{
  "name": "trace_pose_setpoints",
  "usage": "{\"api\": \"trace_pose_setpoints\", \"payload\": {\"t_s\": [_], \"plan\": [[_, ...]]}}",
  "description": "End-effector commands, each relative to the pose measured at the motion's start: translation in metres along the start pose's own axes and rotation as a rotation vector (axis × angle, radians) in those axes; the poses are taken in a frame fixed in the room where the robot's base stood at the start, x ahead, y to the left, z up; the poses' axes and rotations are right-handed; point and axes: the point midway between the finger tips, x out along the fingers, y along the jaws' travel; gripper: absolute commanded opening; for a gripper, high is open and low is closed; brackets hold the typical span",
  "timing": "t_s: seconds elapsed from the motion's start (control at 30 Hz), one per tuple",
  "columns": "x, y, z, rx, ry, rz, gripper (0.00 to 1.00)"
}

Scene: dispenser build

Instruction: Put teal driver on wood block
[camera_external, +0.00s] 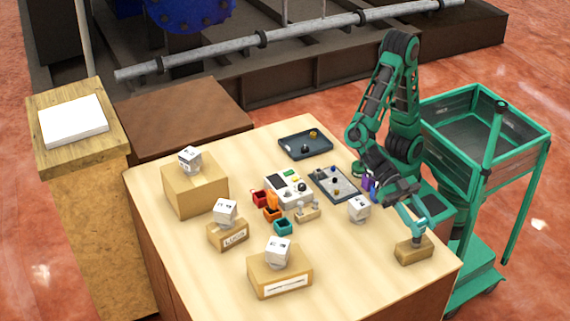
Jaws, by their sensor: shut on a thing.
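The teal driver (413,222) is at the right front of the table. My gripper (408,199) is shut on it from above, at its upper end. The driver hangs down, a little tilted, with its lower end at the top of the wood block (414,251). I cannot tell whether the two touch. The wood block is a small tan block near the table's right front edge. The fingertips are too small to make out clearly.
A white cube (359,209) stands left of my gripper. A grey parts tray (335,184) and a dark tray (305,145) lie farther back. Several small bins and a white device (287,188) fill the middle. Boxes with cubes stand left.

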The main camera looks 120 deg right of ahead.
Motion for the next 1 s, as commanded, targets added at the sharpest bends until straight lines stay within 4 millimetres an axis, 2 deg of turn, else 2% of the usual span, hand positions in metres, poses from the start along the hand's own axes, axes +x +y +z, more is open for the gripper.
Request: {"api": "trace_pose_setpoints", "payload": {"t_s": [0.23, 0.27, 0.33, 0.73, 0.87, 1.0], "plan": [[0.000, 0.000, 0.001, 0.000, 0.000, 0.000, 0.10], [0.000, 0.000, 0.001, 0.000, 0.000, 0.000, 0.38], [0.000, 0.000, 0.001, 0.000, 0.000, 0.000, 0.54], [-0.004, 0.001, -0.001, 0.000, 0.000, 0.002, 0.54], [-0.021, 0.002, -0.001, 0.000, 0.000, 0.005, 0.54], [-0.049, 0.002, -0.001, 0.001, -0.001, 0.007, 0.54]]}}
